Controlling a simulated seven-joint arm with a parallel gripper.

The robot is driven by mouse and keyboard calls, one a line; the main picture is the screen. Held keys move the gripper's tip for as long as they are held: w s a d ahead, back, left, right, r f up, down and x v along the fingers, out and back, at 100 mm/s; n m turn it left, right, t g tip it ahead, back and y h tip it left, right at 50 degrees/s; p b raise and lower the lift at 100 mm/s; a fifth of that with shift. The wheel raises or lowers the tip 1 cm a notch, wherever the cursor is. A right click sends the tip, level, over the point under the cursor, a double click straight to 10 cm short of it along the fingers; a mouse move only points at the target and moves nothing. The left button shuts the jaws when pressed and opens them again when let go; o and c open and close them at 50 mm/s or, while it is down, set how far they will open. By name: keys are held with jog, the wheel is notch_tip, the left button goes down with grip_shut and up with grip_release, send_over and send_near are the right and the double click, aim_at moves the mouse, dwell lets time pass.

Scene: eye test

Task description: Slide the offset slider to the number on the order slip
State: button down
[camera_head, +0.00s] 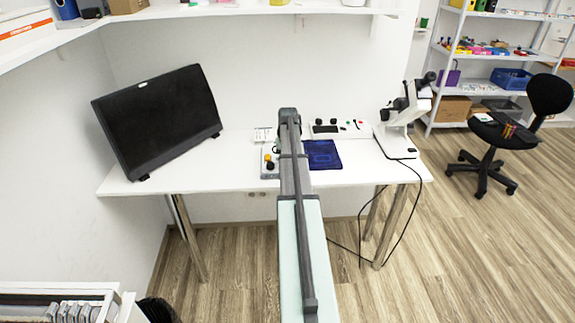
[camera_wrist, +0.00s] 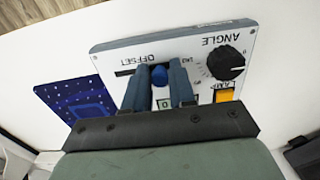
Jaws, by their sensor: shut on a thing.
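A pale control panel (camera_wrist: 118,58) fills the middle of the wrist view. It has a slot marked OFFSET, and the blue slider knob (camera_wrist: 160,77) sits between the fingers of my gripper (camera_wrist: 160,70). My gripper is shut on this knob. The fingers hide much of the slot and its scale, so I cannot read the slider's setting. A small display is partly hidden between the fingers. In the head view the panel (camera_head: 264,173) is mostly behind my arm. A small white card (camera_head: 263,134) stands behind it; its writing is too small to read.
The panel also carries a black ANGLE dial (camera_wrist: 226,63) and a yellow LAMP button (camera_wrist: 224,95). A dark blue mat (camera_head: 322,154) lies beside it. A monitor (camera_head: 158,120) stands left on the white table, a microscope (camera_head: 400,125) right.

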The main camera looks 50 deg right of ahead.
jog(key=shift+s+d, duration=0.4)
dwell(0.3)
jog(key=c, duration=1.1)
grip_release()
jog(key=shift+o, duration=0.2)
jog(key=shift+r, duration=0.15)
jog(key=shift+r, duration=2.9)
